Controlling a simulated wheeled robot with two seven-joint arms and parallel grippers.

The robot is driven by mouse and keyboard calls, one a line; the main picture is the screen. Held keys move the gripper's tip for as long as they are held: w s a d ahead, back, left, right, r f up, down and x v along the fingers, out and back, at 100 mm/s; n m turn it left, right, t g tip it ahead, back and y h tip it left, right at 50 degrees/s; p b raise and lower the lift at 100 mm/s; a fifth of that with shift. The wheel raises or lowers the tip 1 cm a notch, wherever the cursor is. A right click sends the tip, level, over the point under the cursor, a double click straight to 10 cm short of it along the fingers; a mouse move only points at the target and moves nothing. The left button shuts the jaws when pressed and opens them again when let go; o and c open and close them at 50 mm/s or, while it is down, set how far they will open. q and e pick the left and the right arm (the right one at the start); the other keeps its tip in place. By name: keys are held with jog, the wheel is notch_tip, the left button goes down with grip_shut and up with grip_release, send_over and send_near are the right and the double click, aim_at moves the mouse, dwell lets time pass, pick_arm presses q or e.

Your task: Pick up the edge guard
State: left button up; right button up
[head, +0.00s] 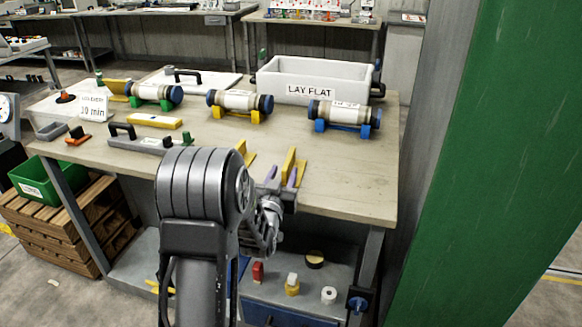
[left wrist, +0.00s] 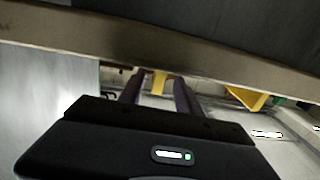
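A yellow upright angled piece (head: 289,163), which I take to be the edge guard, stands near the front edge of the workbench. My left gripper (head: 282,176) is at this piece, its purple fingers showing close beside it. In the left wrist view the yellow piece (left wrist: 158,83) appears between the two dark fingers of the left gripper (left wrist: 159,86), with visible gaps on both sides. The left gripper is open. A second yellow angled piece (head: 246,154) stands to the left; it also shows in the left wrist view (left wrist: 247,98). My right gripper is out of view.
The workbench (head: 350,199) holds three capped tubes on green, yellow and blue cradles. A white "LAY FLAT" bin (head: 312,81) stands behind them. A grey tool with a black handle (head: 138,141) lies left of my arm. A green pillar (head: 495,165) rises at the right.

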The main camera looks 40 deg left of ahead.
aim_at(287, 166)
pick_arm(q)
jog(key=x, duration=0.4)
jog(key=shift+w+r, duration=0.1)
jog(key=shift+w, duration=0.05)
jog(key=shift+d, duration=0.1)
grip_shut()
dwell(0.5)
